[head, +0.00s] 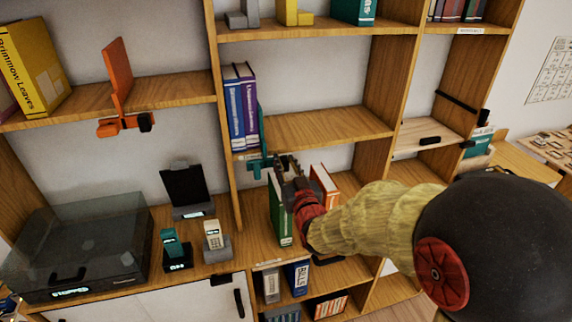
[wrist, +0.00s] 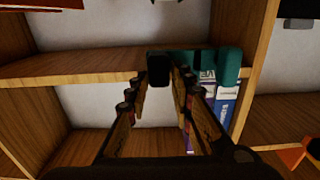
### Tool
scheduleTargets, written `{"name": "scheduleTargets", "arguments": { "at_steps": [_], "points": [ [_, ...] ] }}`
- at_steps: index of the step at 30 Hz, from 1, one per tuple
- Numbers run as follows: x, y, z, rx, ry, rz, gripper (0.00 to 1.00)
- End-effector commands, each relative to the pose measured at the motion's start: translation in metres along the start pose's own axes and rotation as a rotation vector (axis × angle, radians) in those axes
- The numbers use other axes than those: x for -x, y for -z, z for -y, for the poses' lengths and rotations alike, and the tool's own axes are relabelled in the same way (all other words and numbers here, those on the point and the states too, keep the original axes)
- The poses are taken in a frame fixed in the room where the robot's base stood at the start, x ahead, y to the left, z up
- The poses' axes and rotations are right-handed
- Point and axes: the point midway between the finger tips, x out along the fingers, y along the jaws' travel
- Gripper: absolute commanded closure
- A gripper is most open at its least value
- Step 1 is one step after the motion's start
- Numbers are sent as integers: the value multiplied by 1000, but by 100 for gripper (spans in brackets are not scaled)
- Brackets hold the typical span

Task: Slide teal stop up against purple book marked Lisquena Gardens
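The teal stop (head: 261,126) stands upright on the middle shelf, just right of the purple book (head: 246,100). Whether a thin gap lies between them I cannot tell. Its teal front part (head: 256,163) hangs at the shelf edge. In the wrist view the stop (wrist: 228,66) shows with a dark end knob (wrist: 158,69). My gripper (wrist: 160,80) is open, its fingertips either side of that knob; contact is not clear. In the head view my gripper (head: 284,165) is at the stop's right end. The purple book shows partly in the wrist view (wrist: 208,90).
A blue book (head: 233,108) stands left of the purple one, by the shelf upright. The middle shelf (head: 320,127) is bare to the right. An orange stop (head: 118,75) is on the left shelf. A green book (head: 280,212) stands below my gripper.

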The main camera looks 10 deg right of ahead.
Motion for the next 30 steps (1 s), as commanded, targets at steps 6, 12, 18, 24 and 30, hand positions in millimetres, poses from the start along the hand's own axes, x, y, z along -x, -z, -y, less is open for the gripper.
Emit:
{"name": "scheduleTargets", "arguments": {
  "at_steps": [6,12,18,24,30],
  "points": [
    [0,0,0,0,0,-1,63],
    [0,0,0,0,0,-1,62],
    [5,1,0,0,0,-2,62],
    [32,1,0,0,0,-2,62],
    [70,1,0,0,0,-2,62]
  ]
}}
